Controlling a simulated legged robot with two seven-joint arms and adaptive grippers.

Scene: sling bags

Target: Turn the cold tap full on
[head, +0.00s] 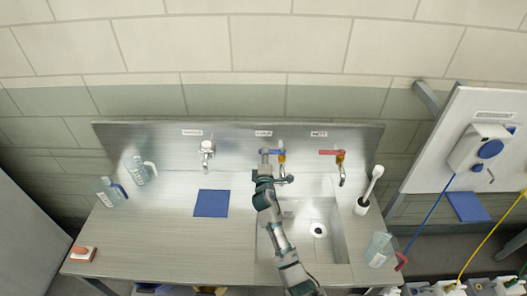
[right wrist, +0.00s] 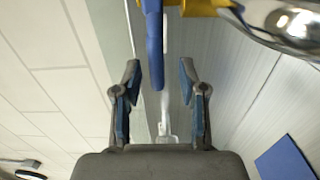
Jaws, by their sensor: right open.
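The cold tap has a blue lever (head: 274,152), a brass body (head: 282,158) and a chrome spout, at the back of the counter under the middle label. My right gripper (head: 265,158) is at the left end of the lever and hides part of it. In the right wrist view, the blue lever (right wrist: 154,45) reaches down between the two open fingers of the right gripper (right wrist: 158,75), with a gap on each side. The brass body (right wrist: 203,7) and chrome spout (right wrist: 290,22) show at the top right. My left gripper is not in view.
The hot tap with a red lever (head: 331,152) is to the right, another chrome tap (head: 207,148) to the left. Below is the sink (head: 335,245). A blue mat (head: 211,203), clear bottles (head: 108,190) and a brush in a holder (head: 362,206) stand around on the counter.

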